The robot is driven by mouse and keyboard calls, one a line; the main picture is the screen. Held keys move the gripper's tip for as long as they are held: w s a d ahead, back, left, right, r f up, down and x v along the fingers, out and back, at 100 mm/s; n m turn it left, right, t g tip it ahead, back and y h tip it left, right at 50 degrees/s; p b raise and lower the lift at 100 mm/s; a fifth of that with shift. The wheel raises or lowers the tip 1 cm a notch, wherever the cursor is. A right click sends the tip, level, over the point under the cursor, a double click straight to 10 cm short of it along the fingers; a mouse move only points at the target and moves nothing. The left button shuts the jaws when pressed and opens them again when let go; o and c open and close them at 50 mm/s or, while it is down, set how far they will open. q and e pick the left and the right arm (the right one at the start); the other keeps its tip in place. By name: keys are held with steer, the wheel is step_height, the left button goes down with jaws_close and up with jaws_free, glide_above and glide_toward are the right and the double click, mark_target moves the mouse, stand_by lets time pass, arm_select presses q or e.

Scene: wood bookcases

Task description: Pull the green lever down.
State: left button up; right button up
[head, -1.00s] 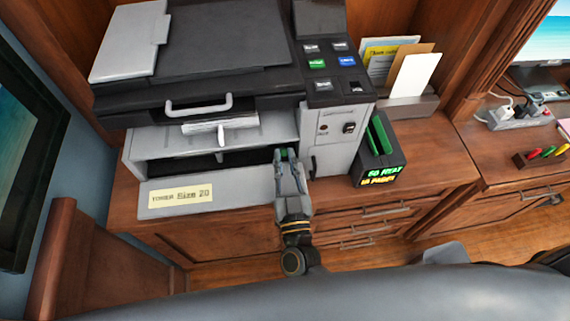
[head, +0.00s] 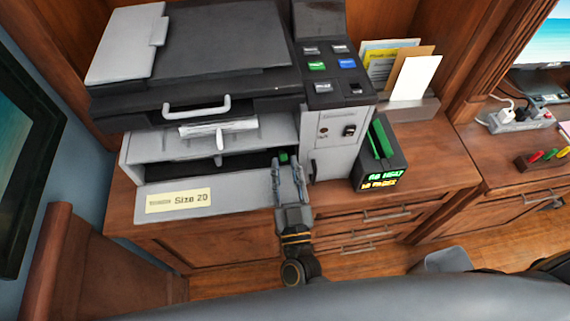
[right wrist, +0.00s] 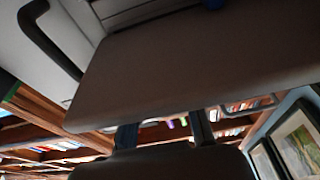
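The green lever (head: 283,157) shows as a small green piece in the dark opening of the printer (head: 215,110), just left of the grey side column. Its full shape and angle are hard to tell at this size. My right gripper (head: 287,165) is in front of the opening, its two fingers apart and empty. The lever shows between and just beyond the fingertips, and I see no grip on it. In the right wrist view the two fingers (right wrist: 163,134) are also apart, below a large dark panel. I do not make out the lever there. My left gripper is not in view.
A grey tray with a size label (head: 178,201) juts out left of my gripper. The wooden cabinet front (head: 230,240) lies below.

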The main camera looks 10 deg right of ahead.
steer(key=v, duration=1.1)
